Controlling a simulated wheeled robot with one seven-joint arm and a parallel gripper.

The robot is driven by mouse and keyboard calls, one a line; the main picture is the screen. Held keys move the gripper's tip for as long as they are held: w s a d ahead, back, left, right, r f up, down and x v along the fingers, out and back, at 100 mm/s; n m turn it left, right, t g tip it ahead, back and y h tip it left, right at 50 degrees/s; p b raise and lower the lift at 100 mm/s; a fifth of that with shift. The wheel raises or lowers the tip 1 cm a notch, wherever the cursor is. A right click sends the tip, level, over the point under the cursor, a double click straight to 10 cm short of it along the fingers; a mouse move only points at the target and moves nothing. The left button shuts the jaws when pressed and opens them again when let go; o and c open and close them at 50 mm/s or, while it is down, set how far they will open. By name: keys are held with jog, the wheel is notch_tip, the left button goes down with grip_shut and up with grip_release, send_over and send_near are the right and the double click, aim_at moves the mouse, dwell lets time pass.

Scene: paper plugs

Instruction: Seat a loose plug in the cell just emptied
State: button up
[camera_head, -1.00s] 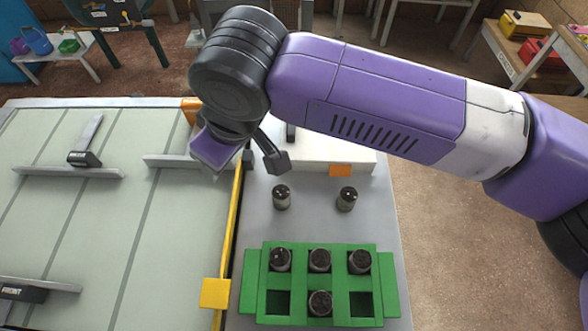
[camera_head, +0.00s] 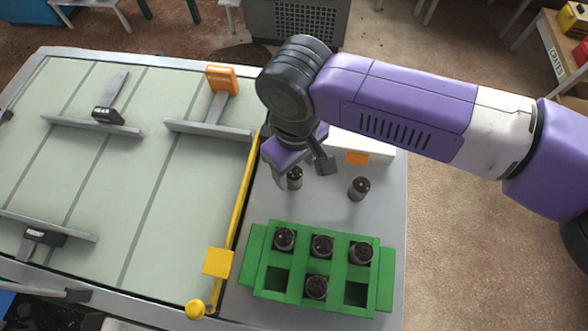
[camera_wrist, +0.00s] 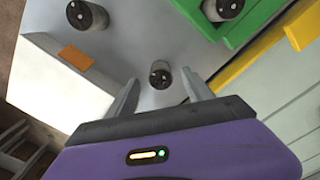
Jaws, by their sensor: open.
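The green tray (camera_head: 255,268) stands on the grey bench strip. Its back row of three cells holds dark-topped plugs, and its front row holds one plug (camera_head: 316,287) in the middle cell. The front left and front right cells are empty. Two loose plugs stand upright behind the tray: a left one (camera_head: 295,177) and a right one (camera_head: 359,188). My gripper (camera_head: 300,174) is open above the left loose plug. In the wrist view this plug (camera_wrist: 160,76) shows between the two fingers, with no contact visible. The other loose plug (camera_wrist: 87,15) is at upper left there.
A white box (camera_head: 372,147) with an orange label stands behind the loose plugs. A yellow rail (camera_head: 240,213) runs left of the tray, beside a pale table (camera_head: 110,190) with grey bars. The grey surface right of the tray is clear.

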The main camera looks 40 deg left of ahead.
jog(key=shift+f, duration=0.9)
jog(key=shift+c, duration=0.2)
grip_shut()
